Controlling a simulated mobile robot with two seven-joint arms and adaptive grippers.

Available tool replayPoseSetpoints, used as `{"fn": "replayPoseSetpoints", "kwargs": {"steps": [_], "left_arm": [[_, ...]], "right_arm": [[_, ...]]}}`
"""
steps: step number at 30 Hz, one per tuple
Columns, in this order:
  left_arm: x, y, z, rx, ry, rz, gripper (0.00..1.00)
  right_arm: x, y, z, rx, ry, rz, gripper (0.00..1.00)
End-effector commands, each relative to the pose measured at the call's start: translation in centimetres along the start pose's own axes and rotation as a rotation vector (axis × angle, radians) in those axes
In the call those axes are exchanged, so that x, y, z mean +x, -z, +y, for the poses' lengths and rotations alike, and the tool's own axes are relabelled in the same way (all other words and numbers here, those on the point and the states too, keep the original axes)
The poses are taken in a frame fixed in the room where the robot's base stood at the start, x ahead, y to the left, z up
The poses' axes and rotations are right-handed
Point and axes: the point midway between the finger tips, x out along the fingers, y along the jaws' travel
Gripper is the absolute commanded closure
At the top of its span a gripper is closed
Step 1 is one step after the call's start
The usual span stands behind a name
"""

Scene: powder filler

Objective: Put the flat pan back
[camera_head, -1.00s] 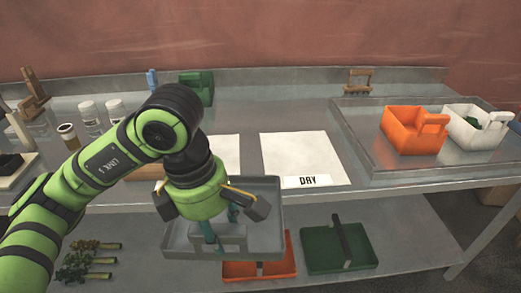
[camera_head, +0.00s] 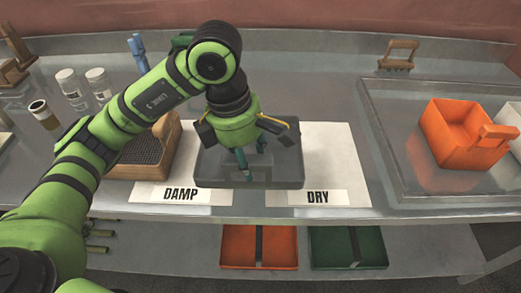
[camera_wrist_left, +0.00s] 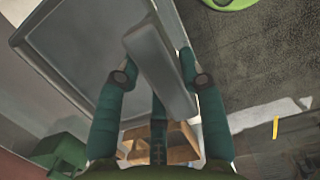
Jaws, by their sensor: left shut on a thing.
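The flat pan (camera_head: 290,172) is a grey, shallow rectangular tray with a raised bar handle across its middle. My left gripper (camera_head: 252,165) points down and is shut on that handle. In the left wrist view the teal fingers (camera_wrist_left: 157,80) lie on both sides of the handle (camera_wrist_left: 160,60), and the pan's floor (camera_wrist_left: 85,50) shows to the left. In the head view the pan covers parts of the DAMP sheet (camera_head: 185,210) and the DRY sheet (camera_head: 335,165). I cannot tell how high it is above them. My right gripper is out of view.
A wooden-framed box (camera_head: 145,150) with a dark grid stands close left of the pan. An orange bin (camera_head: 465,135) sits on a raised metal tray (camera_head: 390,120) at right. On the lower shelf are an orange pan (camera_head: 240,248) and a green pan (camera_head: 370,250). Jars stand at left.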

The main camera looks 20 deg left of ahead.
Motion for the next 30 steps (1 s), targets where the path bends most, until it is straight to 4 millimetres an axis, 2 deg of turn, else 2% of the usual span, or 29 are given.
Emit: {"fn": "replayPoseSetpoints", "kwargs": {"steps": [4, 10, 15, 22, 30], "left_arm": [[1.9, -0.6, 3.4, -0.005, 0.005, 0.001, 1.0], [4.0, -1.1, 6.6, -0.002, 0.0, -0.001, 1.0], [5.0, -1.1, 7.3, 0.001, 0.0, 0.0, 1.0], [8.0, -0.6, 7.2, 0.0, 0.001, 0.002, 1.0], [8.6, -0.6, 7.3, 0.002, -0.003, -0.001, 1.0]], "right_arm": [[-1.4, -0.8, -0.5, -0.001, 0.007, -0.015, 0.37], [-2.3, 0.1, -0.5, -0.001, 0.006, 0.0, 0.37], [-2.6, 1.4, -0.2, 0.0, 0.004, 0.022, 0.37], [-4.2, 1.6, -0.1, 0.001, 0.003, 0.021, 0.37], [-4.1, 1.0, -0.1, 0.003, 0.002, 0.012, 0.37]]}}
